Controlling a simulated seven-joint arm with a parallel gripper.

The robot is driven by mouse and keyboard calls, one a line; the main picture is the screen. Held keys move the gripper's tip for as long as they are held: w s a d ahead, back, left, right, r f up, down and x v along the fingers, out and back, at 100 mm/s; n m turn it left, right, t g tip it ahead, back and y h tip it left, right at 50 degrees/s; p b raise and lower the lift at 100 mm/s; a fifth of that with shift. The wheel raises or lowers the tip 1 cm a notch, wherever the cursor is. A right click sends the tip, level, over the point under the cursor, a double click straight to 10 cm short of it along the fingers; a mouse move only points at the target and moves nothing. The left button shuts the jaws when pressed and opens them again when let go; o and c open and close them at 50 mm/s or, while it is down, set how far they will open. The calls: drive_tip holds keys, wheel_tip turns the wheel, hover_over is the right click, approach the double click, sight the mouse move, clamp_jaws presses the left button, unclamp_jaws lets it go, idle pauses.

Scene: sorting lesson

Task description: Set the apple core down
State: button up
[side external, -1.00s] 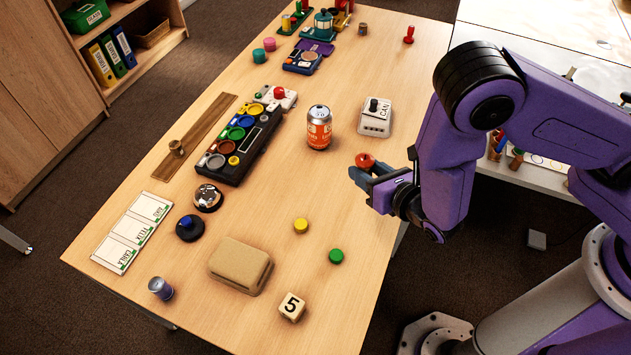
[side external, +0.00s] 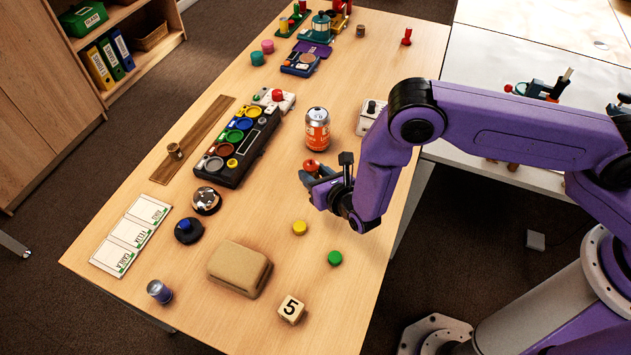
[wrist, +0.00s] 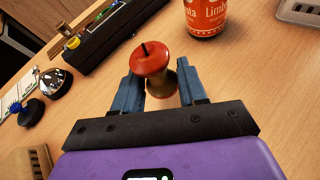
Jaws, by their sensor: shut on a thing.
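The apple core (wrist: 152,67), with a red top, a dark stem and a pale narrow waist, is between the fingers of my gripper (wrist: 165,90) in the wrist view. My gripper is shut on it. In the side view the red top of the core (side external: 310,164) shows at the tips of my gripper (side external: 312,174), over the table near the orange can. I cannot tell whether the core touches the table.
An orange can (side external: 317,129) stands just behind the core. A black tray with coloured rings (side external: 237,146) lies to the left. A metal dome bell (side external: 206,200), a yellow disc (side external: 300,228) and a beige block (side external: 239,267) are nearer. Bare table (side external: 262,205) lies between them.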

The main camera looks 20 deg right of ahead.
drive_tip(key=shift+f, duration=1.5)
drive_tip(key=shift+f, duration=0.15)
drive_tip(key=o, duration=1)
drive_tip(key=shift+o, duration=0.2)
drive_tip(key=shift+s+r, duration=0.1)
drive_tip(key=shift+r, duration=0.1)
drive_tip(key=v, duration=1.1)
drive_tip(key=shift+s+d+r, duration=0.1)
drive_tip(key=shift+s+r, duration=0.05)
drive_tip(key=shift+s, duration=0.2)
